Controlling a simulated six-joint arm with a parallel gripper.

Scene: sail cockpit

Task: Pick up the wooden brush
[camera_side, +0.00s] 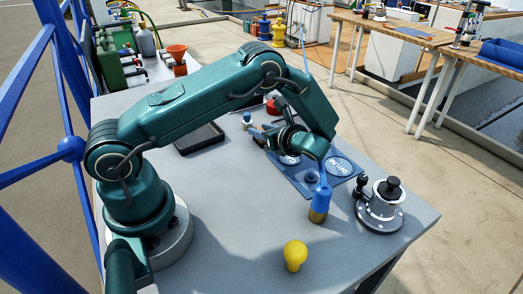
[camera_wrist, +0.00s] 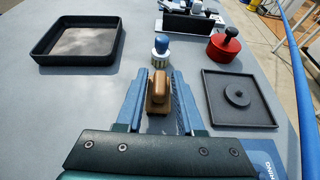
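The wooden brush (camera_wrist: 158,92) is a small brown block with a raised rounded grip, seen in the wrist view on the grey table. My gripper (camera_wrist: 159,76) has two blue fingers, one on each side of the brush. The fingers are apart, with narrow gaps showing beside the brush, so it does not look clamped. In the side view, my gripper (camera_side: 262,136) is low over the table's far part, partly behind my wrist. The brush cannot be made out clearly there.
A small blue-topped piece (camera_wrist: 161,46) stands just beyond the brush. A black tray (camera_wrist: 112,50) lies left; a red round thing (camera_wrist: 222,48) and black square tray (camera_wrist: 215,112) lie right. A yellow bulb (camera_side: 295,255), blue-and-brass piece (camera_side: 319,207) and metal winch (camera_side: 380,212) stand nearer the side camera.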

